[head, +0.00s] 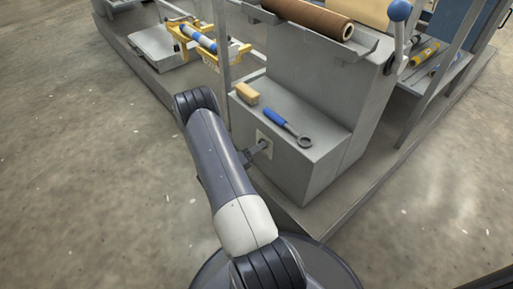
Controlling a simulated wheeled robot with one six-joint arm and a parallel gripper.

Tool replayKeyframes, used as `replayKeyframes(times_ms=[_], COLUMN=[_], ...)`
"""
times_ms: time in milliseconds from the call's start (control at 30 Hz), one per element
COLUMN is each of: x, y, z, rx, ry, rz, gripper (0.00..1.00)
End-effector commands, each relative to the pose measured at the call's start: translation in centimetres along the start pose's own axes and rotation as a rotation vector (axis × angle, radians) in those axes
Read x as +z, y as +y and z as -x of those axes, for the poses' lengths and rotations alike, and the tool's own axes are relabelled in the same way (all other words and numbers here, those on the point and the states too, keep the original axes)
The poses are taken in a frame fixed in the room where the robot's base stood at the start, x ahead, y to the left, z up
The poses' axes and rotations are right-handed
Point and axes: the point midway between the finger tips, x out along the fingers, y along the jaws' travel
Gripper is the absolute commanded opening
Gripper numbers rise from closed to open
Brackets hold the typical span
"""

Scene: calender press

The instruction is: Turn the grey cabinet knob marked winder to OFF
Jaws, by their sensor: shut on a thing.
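A grey cabinet (313,178) stands at the machine's front, with a pale plate (262,137) on its side face. The grey knob (267,147) sits at this plate and is small and partly hidden. My gripper (260,149) reaches the plate from the left and is shut on the knob. My arm comes up from the bottom and hides part of the cabinet's left side. The knob's marking and the way it points are too small to read.
A blue-handled wrench (287,127) and a tan block (247,93) lie on the cabinet top. A blue-ball lever (398,11) rises at the upper right. A brown roll (308,15) lies above. The platform edge (283,212) runs below the cabinet. Floor is clear on both sides.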

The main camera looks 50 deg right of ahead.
Motion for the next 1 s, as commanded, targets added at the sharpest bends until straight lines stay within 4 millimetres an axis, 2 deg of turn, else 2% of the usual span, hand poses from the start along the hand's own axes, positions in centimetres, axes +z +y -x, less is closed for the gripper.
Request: replayKeyframes(times_ms=[1000], x=[0.01], y=[-0.09], z=[0.03], rx=[0.001], ry=[0.0], rz=[0.943], gripper=[0.14])
